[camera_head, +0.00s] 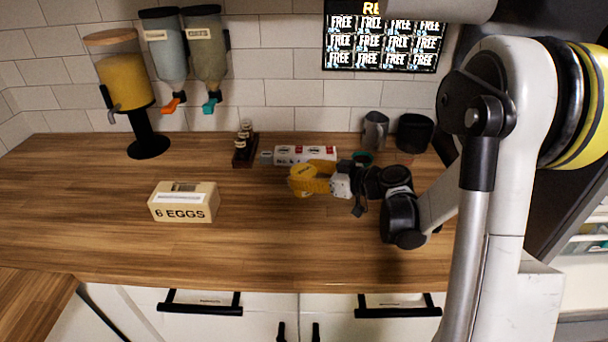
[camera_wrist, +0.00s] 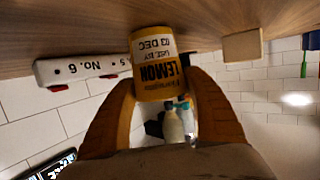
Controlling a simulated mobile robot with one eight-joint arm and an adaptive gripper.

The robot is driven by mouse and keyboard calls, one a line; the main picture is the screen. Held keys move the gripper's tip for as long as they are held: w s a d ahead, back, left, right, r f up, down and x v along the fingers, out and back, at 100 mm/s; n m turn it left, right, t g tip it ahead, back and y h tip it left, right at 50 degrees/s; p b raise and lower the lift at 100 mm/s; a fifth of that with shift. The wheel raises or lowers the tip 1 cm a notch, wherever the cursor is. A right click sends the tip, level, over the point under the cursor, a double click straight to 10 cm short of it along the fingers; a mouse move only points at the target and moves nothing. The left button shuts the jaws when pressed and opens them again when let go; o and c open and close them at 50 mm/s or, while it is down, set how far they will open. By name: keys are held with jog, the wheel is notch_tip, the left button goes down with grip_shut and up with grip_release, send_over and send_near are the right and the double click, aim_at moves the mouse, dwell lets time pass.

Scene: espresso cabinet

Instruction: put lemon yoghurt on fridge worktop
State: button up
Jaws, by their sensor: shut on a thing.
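The lemon yoghurt is a yellow tub with a white label band. It shows in the wrist view (camera_wrist: 158,65) between my yellow fingertips, marked "LEMON" and "03 DEC"; that view is upside down. My gripper (camera_head: 308,178) is shut on the tub, over the middle of the wooden worktop (camera_head: 250,245). In the head view the tub (camera_head: 301,182) is hard to tell from the yellow fingers. Its base is at or just above the worktop; I cannot tell whether it touches.
A white power strip (camera_head: 305,154) lies just behind my gripper, with a small spice rack (camera_head: 245,145) to its left. An egg box (camera_head: 184,202) stands to the left. A metal jug (camera_head: 375,130) and black container (camera_head: 414,133) stand behind my arm. The front middle worktop is clear.

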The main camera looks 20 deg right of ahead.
jog(key=shift+f, duration=0.25)
jog(key=o, duration=1.3)
jog(key=shift+r, duration=0.1)
jog(key=shift+d+r, duration=0.1)
jog(key=shift+r, duration=0.2)
jog(key=p+v, duration=0.4)
jog(key=v, duration=0.8)
jog(key=s+a+r+m+g+h, duration=0.1)
jog(key=s+a+m+g+h, duration=0.25)
jog(key=s+a, duration=0.35)
jog(key=s+m+h, duration=0.1)
jog(key=s, duration=0.2)
jog(key=s+r+m+h, duration=0.1)
jog(key=s+h, duration=0.1)
jog(key=s, duration=0.2)
jog(key=s+a+r+m+g+h, duration=0.1)
jog(key=s+m+h, duration=0.1)
jog(key=s, duration=0.2)
jog(key=shift+s+a+r+h+b, duration=0.1)
jog(key=shift+r+h+b, duration=0.1)
jog(key=shift+h+b, duration=0.1)
